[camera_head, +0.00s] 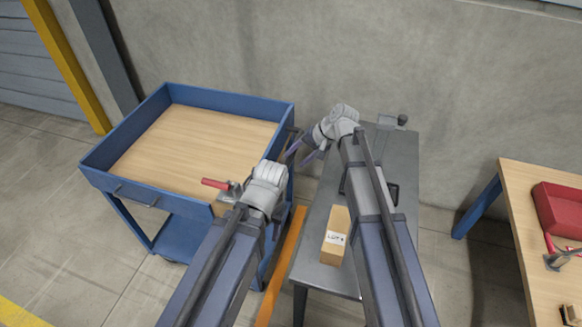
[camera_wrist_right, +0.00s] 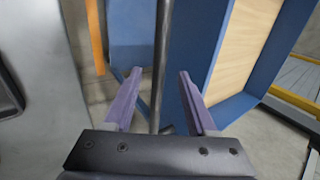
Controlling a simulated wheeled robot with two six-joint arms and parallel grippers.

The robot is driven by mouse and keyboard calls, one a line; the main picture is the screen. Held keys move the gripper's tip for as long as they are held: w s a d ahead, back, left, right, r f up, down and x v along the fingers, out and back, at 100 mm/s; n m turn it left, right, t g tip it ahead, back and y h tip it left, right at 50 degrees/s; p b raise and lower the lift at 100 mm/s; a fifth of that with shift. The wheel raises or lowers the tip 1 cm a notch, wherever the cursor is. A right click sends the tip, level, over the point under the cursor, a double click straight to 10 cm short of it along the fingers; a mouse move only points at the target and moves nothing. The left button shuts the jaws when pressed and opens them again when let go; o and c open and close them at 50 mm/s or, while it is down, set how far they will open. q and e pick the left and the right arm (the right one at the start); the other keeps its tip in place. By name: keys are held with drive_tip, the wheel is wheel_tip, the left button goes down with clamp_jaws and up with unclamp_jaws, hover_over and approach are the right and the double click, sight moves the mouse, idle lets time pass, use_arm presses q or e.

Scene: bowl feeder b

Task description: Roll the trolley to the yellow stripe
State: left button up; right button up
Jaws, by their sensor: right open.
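The trolley (camera_head: 92,170) is blue with a pale wooden deck and a lower shelf; it stands at the left near the wall. Its blue side also fills the middle of the right wrist view (camera_wrist_right: 206,60). A yellow stripe (camera_head: 18,313) crosses the floor at the bottom left corner. My right gripper (camera_head: 299,156) is at the trolley's right side, its purple fingers open. In the right wrist view a dark bar (camera_wrist_right: 162,50), seemingly the trolley's handle, runs between the fingers, apparently untouched. My left wrist is over the trolley's near right corner; its fingers are hidden.
A red-handled metal fitting (camera_head: 216,184) is at that corner. A grey table (camera_head: 322,194) with a labelled box (camera_head: 335,238) stands close right of the trolley. An orange floor strip (camera_head: 281,265) lies between them.

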sight(289, 165)
drive_tip(key=b+x, duration=0.2)
drive_tip(key=x, duration=0.2)
drive_tip(key=shift+f+b, duration=0.1)
drive_tip(key=shift+b, duration=0.2)
clamp_jaws()
idle(1.1)
